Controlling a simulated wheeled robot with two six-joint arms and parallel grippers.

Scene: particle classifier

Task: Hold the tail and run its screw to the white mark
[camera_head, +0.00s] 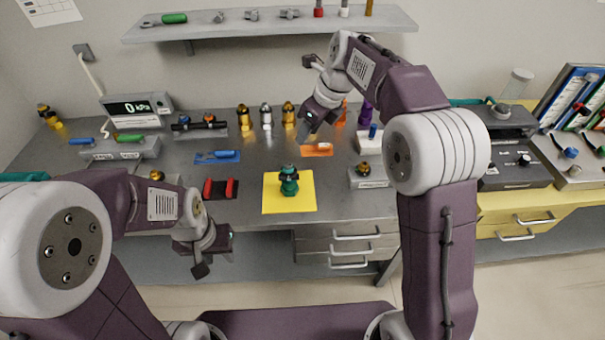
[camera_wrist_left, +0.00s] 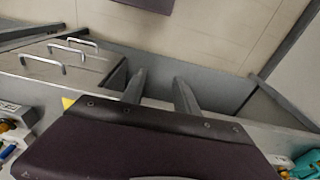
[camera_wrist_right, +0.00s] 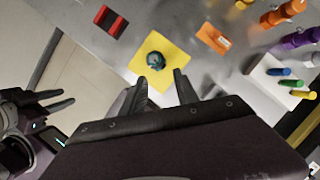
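A green, knobbed fitting (camera_head: 289,180) stands upright on the yellow mat (camera_head: 273,203) near the bench's front edge. It also shows from above in the right wrist view (camera_wrist_right: 156,60). I cannot tell which part is the tail, and no screw or white mark is clear at this size. My left gripper (camera_head: 208,263) is open and empty, low in front of the bench, left of the mat. My right gripper (camera_head: 306,130) hangs above the bench, behind and right of the fitting. Its fingers (camera_wrist_right: 161,88) are apart with nothing between them in the right wrist view.
A red and black holder (camera_head: 221,189) lies left of the mat. Blue (camera_head: 217,157) and orange (camera_head: 317,150) mats lie behind it. Several brass and silver fittings stand at the back. A gauge display (camera_head: 133,108) stands at left. A grey block (camera_head: 366,178) is right of the mat.

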